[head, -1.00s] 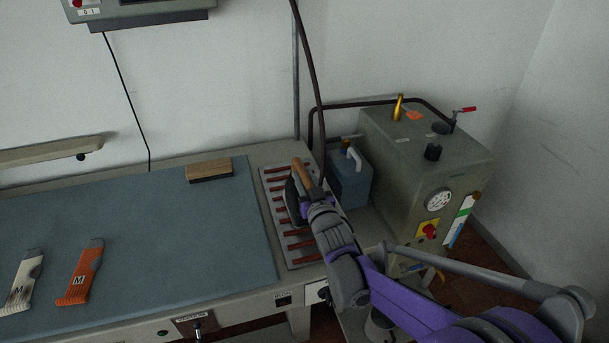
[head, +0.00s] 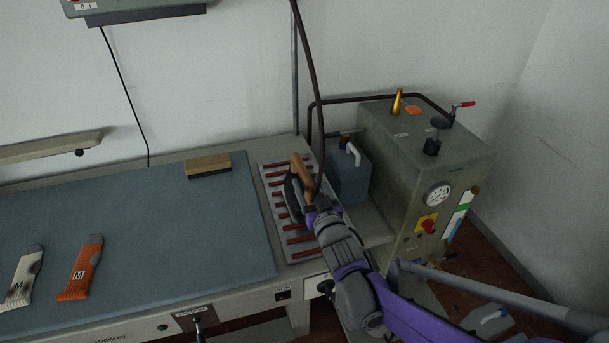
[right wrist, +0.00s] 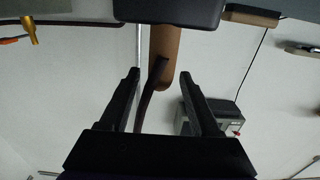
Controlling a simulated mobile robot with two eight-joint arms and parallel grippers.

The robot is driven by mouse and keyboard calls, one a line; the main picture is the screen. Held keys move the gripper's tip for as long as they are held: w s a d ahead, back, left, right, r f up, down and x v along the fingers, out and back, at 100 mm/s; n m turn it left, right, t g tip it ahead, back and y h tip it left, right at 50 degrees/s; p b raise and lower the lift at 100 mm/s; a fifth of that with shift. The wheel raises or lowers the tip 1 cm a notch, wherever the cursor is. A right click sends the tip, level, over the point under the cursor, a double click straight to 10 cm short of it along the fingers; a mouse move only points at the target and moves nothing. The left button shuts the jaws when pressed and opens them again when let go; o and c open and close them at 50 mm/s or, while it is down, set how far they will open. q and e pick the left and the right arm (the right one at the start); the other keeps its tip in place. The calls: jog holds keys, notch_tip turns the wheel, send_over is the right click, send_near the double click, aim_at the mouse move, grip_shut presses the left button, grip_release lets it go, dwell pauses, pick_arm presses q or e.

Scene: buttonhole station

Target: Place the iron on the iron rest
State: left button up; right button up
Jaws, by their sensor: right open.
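The iron (head: 292,192) has a dark body and a brown wooden handle (head: 301,168). It is on the iron rest (head: 306,255), a pale plate with several red bars, at the right end of the table. My right gripper (head: 310,208) is open, just in front of the iron on the near side. In the right wrist view, the open fingers (right wrist: 159,75) have a clear gap, with the wooden handle (right wrist: 165,50) beyond their tips and the dark iron body (right wrist: 168,10) at the top. The arm hides part of the iron's near side. My left gripper is not in view.
A dark hose (head: 312,80) runs up from the iron. A blue-grey container (head: 347,178) and a grey boiler (head: 425,150) stand at right.

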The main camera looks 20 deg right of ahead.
jog(key=s+f+g, duration=0.4)
jog(key=s, duration=0.6)
jog(key=s+f+g, duration=0.4)
jog(key=s+f, duration=0.1)
jog(key=s, duration=0.6)
jog(key=s+f+g, duration=0.5)
jog(key=s, duration=0.6)
jog(key=shift+s+f+h, duration=0.2)
jog(key=shift+h, duration=0.1)
jog(key=shift+d, duration=0.15)
